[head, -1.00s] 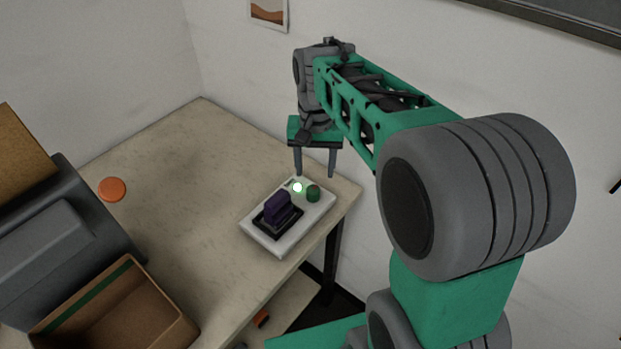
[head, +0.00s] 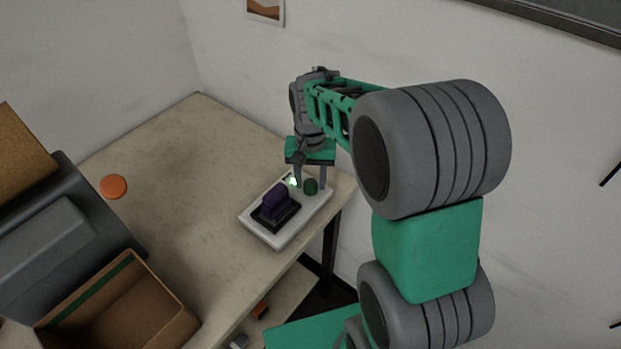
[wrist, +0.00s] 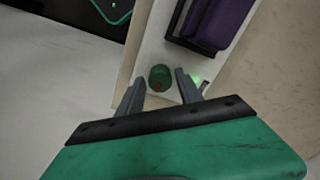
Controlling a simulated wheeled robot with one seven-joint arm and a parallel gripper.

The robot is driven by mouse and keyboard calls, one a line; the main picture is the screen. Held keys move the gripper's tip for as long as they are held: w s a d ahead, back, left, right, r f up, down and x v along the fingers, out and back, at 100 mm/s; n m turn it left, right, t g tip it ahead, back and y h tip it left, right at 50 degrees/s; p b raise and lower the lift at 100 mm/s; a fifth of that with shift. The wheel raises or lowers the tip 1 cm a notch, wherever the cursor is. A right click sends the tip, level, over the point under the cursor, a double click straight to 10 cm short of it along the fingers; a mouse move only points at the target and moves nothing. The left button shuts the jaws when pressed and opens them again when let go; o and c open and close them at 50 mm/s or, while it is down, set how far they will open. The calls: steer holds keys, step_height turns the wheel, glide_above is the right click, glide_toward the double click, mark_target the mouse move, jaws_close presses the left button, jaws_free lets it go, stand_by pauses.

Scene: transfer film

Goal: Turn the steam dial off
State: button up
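The steam dial is a small dark green knob (head: 311,187) on a white panel (head: 283,239) near the table's right edge. In the wrist view the dial (wrist: 160,77) shows a red mark on its near side. A lit green lamp (head: 293,181) is beside it, partly hidden by a finger. A purple block (head: 275,203) sits in a dark frame on the panel. My gripper (head: 310,184) is open over the dial. In the wrist view its fingertips (wrist: 158,80) stand on either side of the dial, with visible gaps.
An orange disc (head: 113,186) lies on the table (head: 185,150) at left. An open cardboard box (head: 120,310) and a grey machine (head: 50,245) stand at the lower left. The wall is close behind the table. The table's middle is clear.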

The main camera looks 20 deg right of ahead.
jaws_close()
stand_by(0.5)
steer(key=n, duration=0.4)
steer(key=n+b, duration=0.1)
steer(key=n, duration=0.8)
steer(key=shift+n, duration=0.3)
steer(key=shift+n+b, duration=0.3)
steer(key=shift+n, duration=1.9)
steer(key=shift+w, duration=0.1)
